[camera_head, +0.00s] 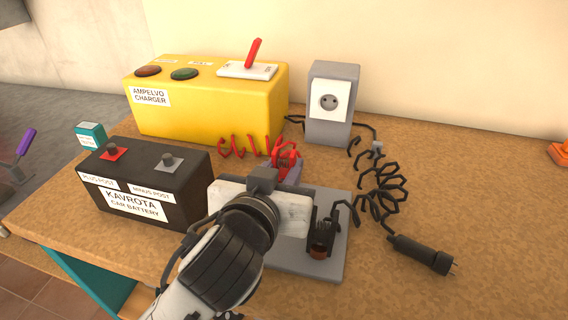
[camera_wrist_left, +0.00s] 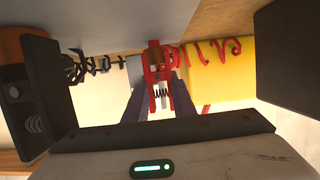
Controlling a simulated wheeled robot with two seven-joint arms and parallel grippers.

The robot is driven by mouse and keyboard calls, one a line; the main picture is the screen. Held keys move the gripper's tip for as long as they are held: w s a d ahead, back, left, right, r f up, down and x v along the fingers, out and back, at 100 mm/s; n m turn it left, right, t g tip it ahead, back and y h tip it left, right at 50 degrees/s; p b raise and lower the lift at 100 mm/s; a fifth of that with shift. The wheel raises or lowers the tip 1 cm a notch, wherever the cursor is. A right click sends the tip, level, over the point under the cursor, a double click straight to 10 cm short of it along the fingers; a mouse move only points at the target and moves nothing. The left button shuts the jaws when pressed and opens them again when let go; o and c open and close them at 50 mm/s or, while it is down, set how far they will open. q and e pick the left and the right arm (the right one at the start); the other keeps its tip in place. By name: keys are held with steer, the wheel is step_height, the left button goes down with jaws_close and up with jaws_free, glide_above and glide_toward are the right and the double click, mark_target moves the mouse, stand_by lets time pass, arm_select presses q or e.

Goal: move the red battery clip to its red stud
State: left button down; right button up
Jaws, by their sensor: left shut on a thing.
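The red battery clip (camera_head: 286,150) is behind my left gripper (camera_head: 286,170) in the head view, partly hidden by it. In the left wrist view the clip (camera_wrist_left: 153,57) stands between my grey fingertips (camera_wrist_left: 160,95), which are shut on it. Its spring shows between them. Whether the clip touches anything below is hidden. The red stud (camera_head: 113,151) is a dark post on a red pad, on the black car battery (camera_head: 150,190), by the label "PLUS POST". It is bare and lies left of the gripper. My right gripper is not in view.
A black clip (camera_head: 320,235) stands on a grey plate (camera_head: 300,264) close to my gripper. A yellow charger (camera_head: 210,115), joined by a coiled red wire (camera_head: 240,148), is behind. A grey socket block (camera_head: 330,120) and coiled black cable with plug (camera_head: 420,253) lie to the right.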

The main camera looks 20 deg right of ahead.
arm_select(q)
steer(key=shift+f, duration=0.55)
steer(key=c, duration=1.4)
jaws_free()
steer(key=v, duration=1)
steer(key=shift+s+a+p, duration=0.1)
steer(key=shift+a+p, duration=0.05)
steer(key=shift+p, duration=0.25)
